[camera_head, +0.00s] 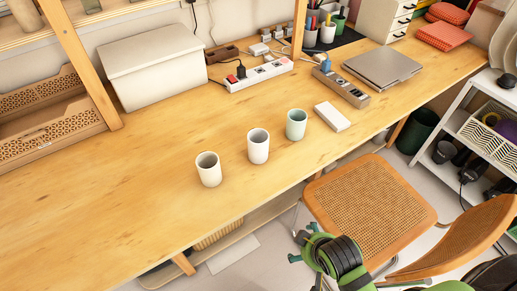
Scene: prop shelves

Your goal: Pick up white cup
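Three small handleless cups stand upright in a slanting row on the wooden table. The nearest, an off-white cup (208,169), is at the left end of the row. A very pale, slightly lilac-white cup (258,147) is in the middle. A pale mint-green cup (296,125) is at the right end. The cups stand apart from one another. My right gripper (303,243), green and black, is low at the bottom right, beyond the table's front edge and in front of the chair. It is well away from the cups; its finger opening is unclear. My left gripper is not in view.
A white box (155,75), a power strip (259,74), a white slab (332,117) and a closed laptop (369,67) lie behind or right of the cups. A cane chair (368,207) stands at the front right. The table (90,225) is clear left of the cups.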

